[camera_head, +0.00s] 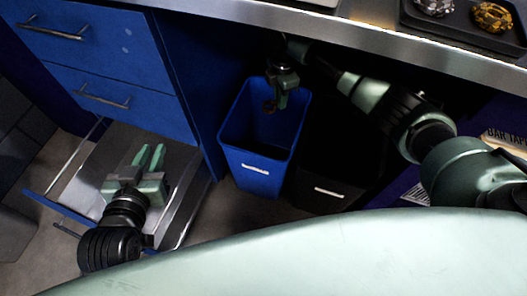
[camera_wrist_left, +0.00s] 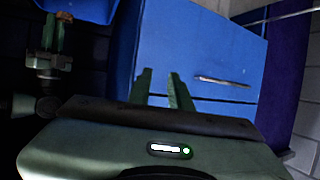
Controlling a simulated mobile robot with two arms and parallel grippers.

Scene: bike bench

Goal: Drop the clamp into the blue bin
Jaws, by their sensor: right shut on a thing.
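The blue bin (camera_head: 255,178) stands upright on the floor under the bench, with a white label on its front. My right gripper (camera_head: 277,104) is over the bin's opening, pointing down, shut on a small dark reddish thing, apparently the clamp (camera_head: 269,106). The clamp is small and partly hidden by the fingers. Whether it is above the rim or below it is hard to tell. My left gripper (camera_head: 149,156) is over the open drawer, with its fingers apart and nothing between them; it also shows in the left wrist view (camera_wrist_left: 163,82).
A black bin (camera_head: 328,191) stands right beside the blue one. The open drawer (camera_head: 185,205) juts out at left below the blue cabinet (camera_head: 110,50). The bench edge (camera_head: 330,32) runs above the bins. A black tray (camera_head: 460,35) with parts sits on the bench.

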